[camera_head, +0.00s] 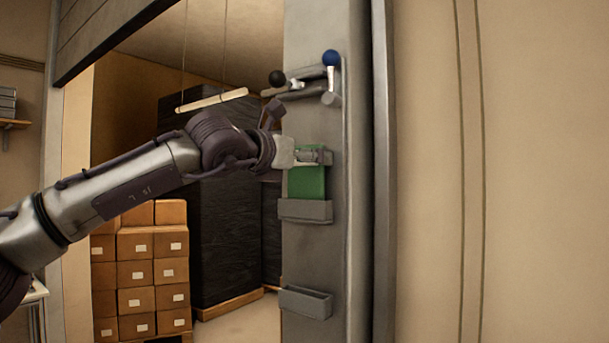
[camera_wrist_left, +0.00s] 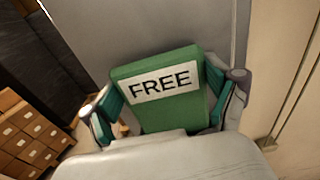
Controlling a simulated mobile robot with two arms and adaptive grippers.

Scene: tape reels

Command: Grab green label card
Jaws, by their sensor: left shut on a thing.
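The green label card (camera_head: 307,183) stands in a grey wall holder (camera_head: 305,210) on the grey post, its lower edge hidden by the holder. In the left wrist view the green card (camera_wrist_left: 172,108) carries a white label reading "FREE". My left gripper (camera_head: 315,156) comes in from the left at the card's top. In the left wrist view its two fingers (camera_wrist_left: 168,110) lie on either side of the card, shut on it. My right gripper is not in either view.
A second grey holder (camera_head: 305,302), seemingly empty, is lower on the post. Levers with a black knob (camera_head: 277,78) and a blue knob (camera_head: 331,58) are above my gripper. Stacked cardboard boxes (camera_head: 138,272) and dark wrapped stacks stand behind the opening at left.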

